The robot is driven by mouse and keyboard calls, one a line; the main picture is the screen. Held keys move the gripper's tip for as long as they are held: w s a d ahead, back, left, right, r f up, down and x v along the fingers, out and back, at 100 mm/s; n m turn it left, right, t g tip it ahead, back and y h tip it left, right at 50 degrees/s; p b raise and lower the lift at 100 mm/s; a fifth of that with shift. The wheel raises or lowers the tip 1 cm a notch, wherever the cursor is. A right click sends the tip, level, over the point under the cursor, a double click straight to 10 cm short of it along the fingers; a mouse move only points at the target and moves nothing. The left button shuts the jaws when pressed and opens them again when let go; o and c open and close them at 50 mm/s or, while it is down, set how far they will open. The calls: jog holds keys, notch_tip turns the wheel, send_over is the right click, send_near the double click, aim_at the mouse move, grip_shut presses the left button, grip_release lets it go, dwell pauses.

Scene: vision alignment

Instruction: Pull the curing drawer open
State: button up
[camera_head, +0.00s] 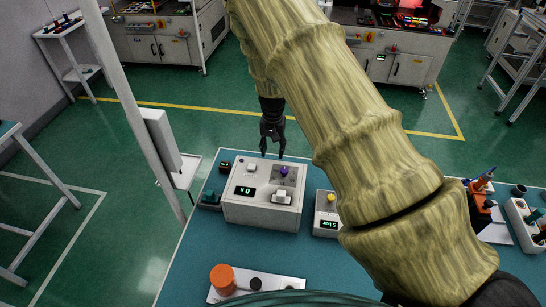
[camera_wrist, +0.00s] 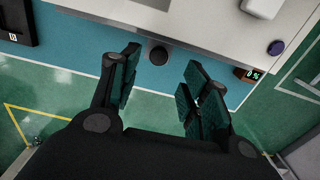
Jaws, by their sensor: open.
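The curing unit is a pale box (camera_head: 262,212) with a green "50" display, a purple knob and a white block on top, standing on the blue-green table. My gripper (camera_head: 272,152) is beyond the box's far side, pointing down. In the wrist view my gripper (camera_wrist: 160,70) is open, with its two dark fingers spread. A dark round knob (camera_wrist: 158,56) shows between the fingertips, by the edge of the pale box (camera_wrist: 200,32); it looks like a drawer pull. I see no contact between fingers and knob. The drawer front is hidden in the head view.
A small dark box with a display (camera_wrist: 246,74) stands near the right finger. A smaller unit with a yellow button (camera_head: 327,213) stands right of the curing unit. A white tray with an orange jar (camera_head: 222,277) lies in front. Green floor beyond the table's far edge is clear.

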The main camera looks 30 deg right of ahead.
jog(key=f+p, duration=0.1)
jog(key=f, duration=0.2)
jog(key=shift+s+d+f+p, duration=0.1)
jog(key=shift+s+f+p, duration=0.1)
jog(key=shift+p, duration=0.1)
jog(key=shift+w+f+p, duration=0.1)
jog(key=shift+f+p, duration=0.3)
jog(key=shift+f, duration=0.8)
grip_shut()
